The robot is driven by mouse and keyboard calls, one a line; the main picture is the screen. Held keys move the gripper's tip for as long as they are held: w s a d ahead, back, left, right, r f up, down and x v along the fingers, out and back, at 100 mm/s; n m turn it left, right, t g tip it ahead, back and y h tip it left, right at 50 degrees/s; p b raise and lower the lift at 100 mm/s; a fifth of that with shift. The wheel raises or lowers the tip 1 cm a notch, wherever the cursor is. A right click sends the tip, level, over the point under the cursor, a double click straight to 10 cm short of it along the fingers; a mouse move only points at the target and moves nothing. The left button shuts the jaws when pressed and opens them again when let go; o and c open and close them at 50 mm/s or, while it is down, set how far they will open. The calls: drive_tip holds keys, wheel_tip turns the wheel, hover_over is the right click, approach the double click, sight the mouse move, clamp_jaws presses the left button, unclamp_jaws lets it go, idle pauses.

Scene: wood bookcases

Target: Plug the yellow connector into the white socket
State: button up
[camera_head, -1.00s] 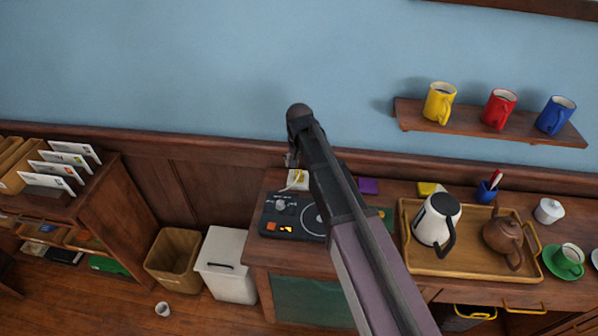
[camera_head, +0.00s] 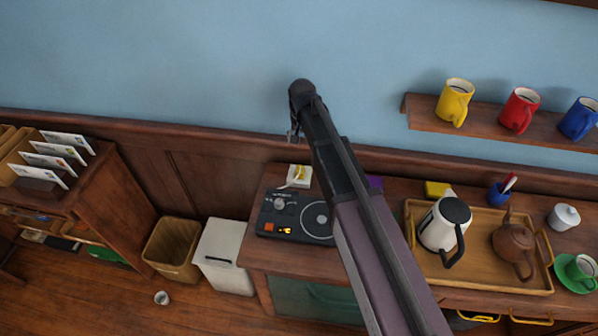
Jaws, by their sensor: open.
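A small white block, apparently the white socket (camera_head: 306,183), sits at the back of the wooden desk, behind the black record player. A yellow piece, apparently the yellow connector (camera_head: 298,172), shows on or at it, with a thin pale cord running toward the player. It is too small to tell whether the connector is seated. My gripper (camera_head: 293,136) is small in view, hanging at the far end of my arm. It is above the socket in the picture, apart from it and empty. My arm hides part of the desk.
The record player (camera_head: 270,216) stands in front of the socket. To the right are a purple block (camera_head: 375,183), a yellow block (camera_head: 437,189) and a tray (camera_head: 480,284) with kettle and teapot. A mug shelf (camera_head: 425,119) juts from the wall at right.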

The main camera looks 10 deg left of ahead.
sight(300, 167)
drive_tip(key=shift+f, duration=0.1)
wheel_tip(300, 167, down, 8)
drive_tip(key=b, duration=0.8)
drive_tip(key=shift+f+b, duration=0.2)
drive_tip(key=shift+b, duration=0.1)
drive_tip(key=shift+f, duration=0.15)
drive_tip(key=f+b, duration=0.1)
drive_tip(key=b, duration=0.1)
drive_tip(key=f+b, duration=0.1)
drive_tip(key=shift+w+a+f, duration=0.1)
drive_tip(key=shift+a+f, duration=0.15)
drive_tip(key=shift+f, duration=0.1)
drive_tip(key=shift+f+b, duration=1.1)
clamp_jaws()
